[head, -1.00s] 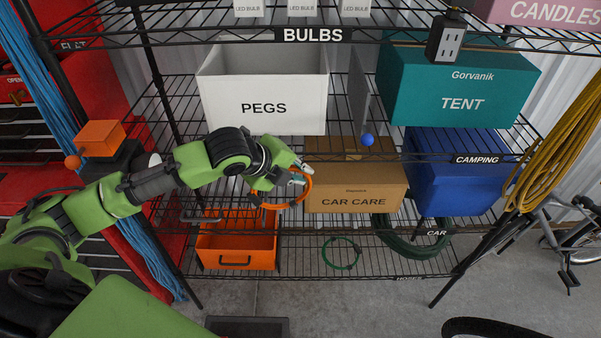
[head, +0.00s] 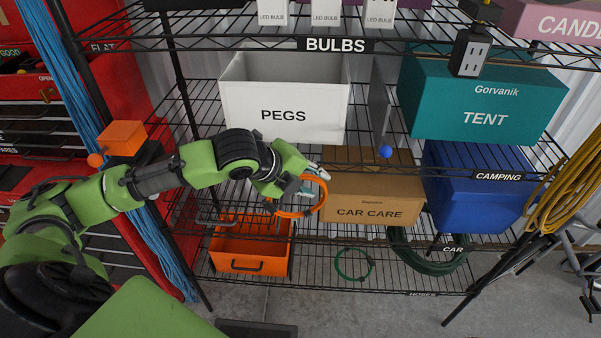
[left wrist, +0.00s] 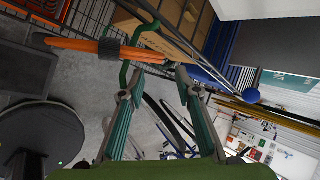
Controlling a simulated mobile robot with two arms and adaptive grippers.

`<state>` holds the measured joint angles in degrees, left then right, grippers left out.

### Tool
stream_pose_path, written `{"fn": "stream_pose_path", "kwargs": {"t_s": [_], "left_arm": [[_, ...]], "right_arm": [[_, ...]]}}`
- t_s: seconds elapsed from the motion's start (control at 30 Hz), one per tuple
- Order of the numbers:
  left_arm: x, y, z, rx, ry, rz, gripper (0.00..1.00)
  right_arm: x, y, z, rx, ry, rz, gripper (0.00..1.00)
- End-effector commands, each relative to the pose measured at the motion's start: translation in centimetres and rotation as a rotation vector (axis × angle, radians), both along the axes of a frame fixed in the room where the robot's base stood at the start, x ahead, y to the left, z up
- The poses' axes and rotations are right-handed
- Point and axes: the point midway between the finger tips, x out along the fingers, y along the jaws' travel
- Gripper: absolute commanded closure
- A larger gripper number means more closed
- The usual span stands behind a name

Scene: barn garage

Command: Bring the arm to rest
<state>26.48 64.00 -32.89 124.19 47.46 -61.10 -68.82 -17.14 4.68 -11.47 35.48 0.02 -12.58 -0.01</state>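My left gripper (head: 312,182) is stretched out to the shelving, in front of the left edge of the CAR CARE box (head: 372,200). An orange looped cable (head: 303,210) is right at its fingertips in the head view. In the left wrist view the two fingers (left wrist: 158,88) stand apart, with nothing visibly clamped between them. The orange loop (left wrist: 85,45), with a black wrap, lies edge-on just past the left fingertip there. I cannot tell whether it touches the finger or what supports it. My right gripper is in neither view.
The wire shelf (head: 225,172) surrounds the gripper. An orange bin (head: 250,250) and a green coil (head: 354,264) sit below, the white PEGS box (head: 285,100) above. A blue ball (head: 385,151) juts out to the right. Blue cables (head: 122,145) hang at left. Floor shows below the shelving.

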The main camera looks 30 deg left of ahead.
Motion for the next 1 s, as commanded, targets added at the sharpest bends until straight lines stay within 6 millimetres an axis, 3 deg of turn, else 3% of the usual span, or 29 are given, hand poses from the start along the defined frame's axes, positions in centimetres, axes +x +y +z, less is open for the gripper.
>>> {"fn": "stream_pose_path", "kwargs": {"t_s": [0.03, 0.3, 0.6, 0.83, 1.0], "left_arm": [[-0.7, 0.9, 1.1, 0.018, -0.005, 0.008, 0.66], [-4.0, 1.7, 5.2, 0.014, -0.013, 0.005, 0.66], [-5.3, 1.9, 6.8, 0.007, -0.016, 0.004, 0.66], [-5.4, 1.5, 6.4, -0.007, -0.01, 0.007, 0.66], [-6.3, -1.5, 2.6, -0.123, 0.052, 0.077, 0.66]], "right_arm": [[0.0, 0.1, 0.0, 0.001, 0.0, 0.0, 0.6], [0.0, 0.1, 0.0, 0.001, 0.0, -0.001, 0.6], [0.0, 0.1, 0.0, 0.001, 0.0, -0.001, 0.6], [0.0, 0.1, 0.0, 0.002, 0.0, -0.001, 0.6], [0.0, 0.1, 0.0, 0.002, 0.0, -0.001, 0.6]]}}
